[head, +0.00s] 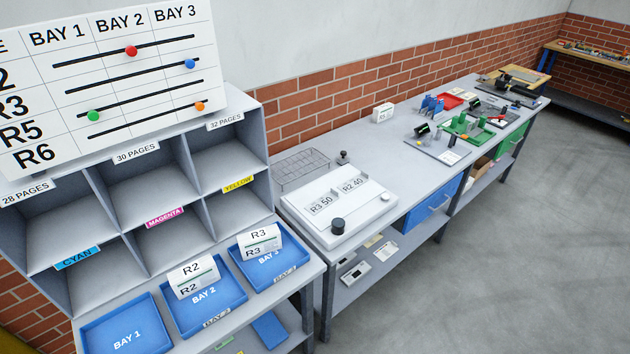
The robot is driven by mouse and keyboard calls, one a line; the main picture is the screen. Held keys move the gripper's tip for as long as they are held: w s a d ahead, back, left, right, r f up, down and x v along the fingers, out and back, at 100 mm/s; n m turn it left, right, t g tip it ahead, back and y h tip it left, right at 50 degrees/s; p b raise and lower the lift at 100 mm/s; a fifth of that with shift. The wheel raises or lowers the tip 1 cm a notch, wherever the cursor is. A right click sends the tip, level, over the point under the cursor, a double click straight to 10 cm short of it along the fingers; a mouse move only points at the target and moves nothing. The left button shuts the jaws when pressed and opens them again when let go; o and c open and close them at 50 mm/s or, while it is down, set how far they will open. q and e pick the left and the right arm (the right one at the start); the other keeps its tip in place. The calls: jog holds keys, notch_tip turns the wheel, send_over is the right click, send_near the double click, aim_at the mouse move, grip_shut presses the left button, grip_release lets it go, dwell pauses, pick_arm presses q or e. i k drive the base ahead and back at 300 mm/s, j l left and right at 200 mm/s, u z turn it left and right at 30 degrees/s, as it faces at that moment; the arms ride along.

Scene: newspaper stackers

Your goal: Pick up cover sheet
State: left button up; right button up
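No item in the head view is clearly marked as a cover sheet. A white folded sheet marked R2 (194,276) stands in the blue BAY 2 tray (237,298). A similar sheet marked R3 (260,242) stands in the blue BAY 3 tray (289,280). The blue BAY 1 tray (126,338) looks empty. The grey pigeonhole shelf (190,160) behind them has page-count labels and CYAN, MAGENTA and YELLOW labels. Its visible compartments look empty. Neither of my grippers shows.
A white board (110,75) with coloured sliders stands above the shelf. A long grey bench (400,150) to the right carries a white box with price tags (340,205), a wire rack (302,170) and several tools. The grey floor (520,240) at right is clear.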

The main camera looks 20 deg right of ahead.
aim_at(345, 188)
jog(key=l+u, duration=1.25)
jog(key=k+l, duration=0.05)
jog(key=l, duration=0.05)
